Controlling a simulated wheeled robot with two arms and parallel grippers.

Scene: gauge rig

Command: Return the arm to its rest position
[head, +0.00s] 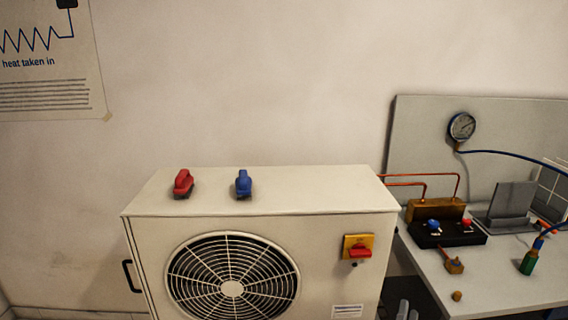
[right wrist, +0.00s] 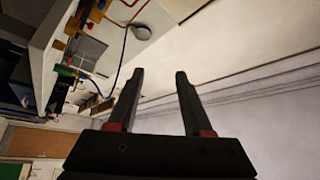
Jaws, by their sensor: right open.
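My right gripper (head: 408,309) barely shows at the bottom edge of the head view, between the white fan unit (head: 150,215) and the bench. In the right wrist view my right gripper (right wrist: 160,75) is open, with two dark parallel fingers and nothing between them. It touches nothing that I can see. My left gripper is not in view.
A red clamp (head: 183,183) and a blue clamp (head: 243,184) stand on the unit. The bench (head: 490,285) at right carries a brass manifold (head: 435,210), a brass fitting (head: 453,262) and a green-ended hose (head: 528,262). A gauge (head: 462,126) is on the back panel.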

